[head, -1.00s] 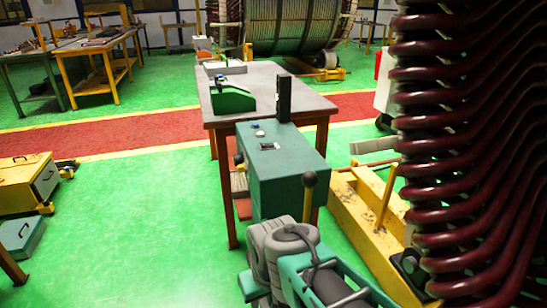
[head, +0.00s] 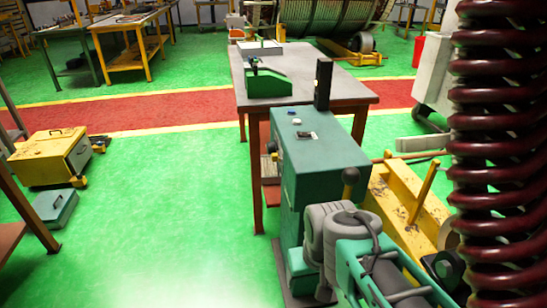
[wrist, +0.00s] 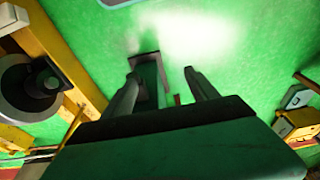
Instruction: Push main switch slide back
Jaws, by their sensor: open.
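A teal cabinet (head: 325,165) stands in the middle of the head view. Its top carries a small dark switch plate with a pale part (head: 307,135) and small blue and white buttons (head: 296,121) behind it. These are too small to tell which is the main switch slide or how it is set.
A black post (head: 323,84) rises behind the cabinet, by a table (head: 350,90). Dark red coils (head: 500,150) fill the right. Open green floor (head: 170,220) lies left.

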